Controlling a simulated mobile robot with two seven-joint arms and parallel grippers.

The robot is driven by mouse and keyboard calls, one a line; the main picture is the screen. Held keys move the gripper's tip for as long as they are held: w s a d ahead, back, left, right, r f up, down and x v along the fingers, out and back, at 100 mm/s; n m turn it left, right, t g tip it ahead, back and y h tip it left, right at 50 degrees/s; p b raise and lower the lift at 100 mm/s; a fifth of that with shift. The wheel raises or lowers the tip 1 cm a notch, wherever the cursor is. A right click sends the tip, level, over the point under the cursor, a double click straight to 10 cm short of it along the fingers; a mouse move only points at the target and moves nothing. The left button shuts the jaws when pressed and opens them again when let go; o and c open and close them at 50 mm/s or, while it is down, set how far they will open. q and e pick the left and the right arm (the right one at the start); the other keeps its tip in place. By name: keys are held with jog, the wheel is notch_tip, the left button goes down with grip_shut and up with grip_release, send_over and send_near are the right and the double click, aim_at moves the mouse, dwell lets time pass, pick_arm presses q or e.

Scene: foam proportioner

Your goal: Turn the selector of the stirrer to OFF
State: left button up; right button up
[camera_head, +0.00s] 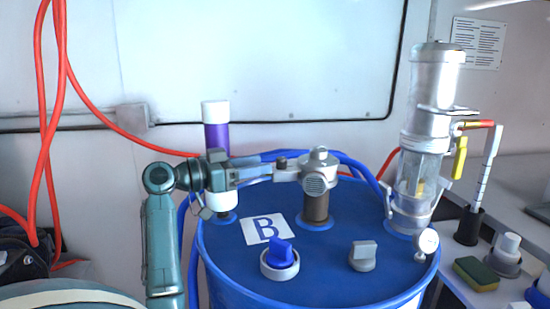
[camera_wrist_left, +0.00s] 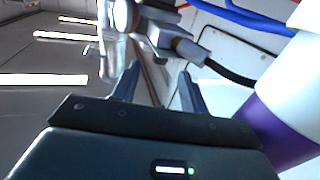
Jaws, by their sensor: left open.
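The stirrer (camera_head: 318,182) stands on the blue drum (camera_head: 322,268); it has a brown post and a grey vented head. A light grey arm with a small dark knob (camera_head: 283,161) reaches left from the head. I cannot make out which part is its selector or read any marks. My left gripper (camera_head: 270,171) is left of the stirrer head, level with that arm and overlapping it in the head view; contact cannot be told. In the left wrist view the gripper (camera_wrist_left: 158,76) has its fingers apart with nothing held. A grey metal part (camera_wrist_left: 165,35) lies beyond the fingertips. My right gripper is out of view.
A white and purple cylinder (camera_head: 216,128) stands close behind my left wrist. A blue knob (camera_head: 281,254) and a grey knob (camera_head: 363,256) sit on the drum's front. A tall clear cylinder (camera_head: 416,175) stands right. Red hoses (camera_head: 45,120) hang left.

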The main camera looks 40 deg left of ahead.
aim_at(275, 170)
pick_arm(q)
jog(key=x, duration=0.4)
jog(key=shift+w+p, duration=0.15)
jog(key=shift+p, duration=0.2)
jog(key=shift+w+d, duration=0.2)
jog(key=shift+w, duration=0.3)
jog(key=shift+c, duration=0.5)
grip_shut()
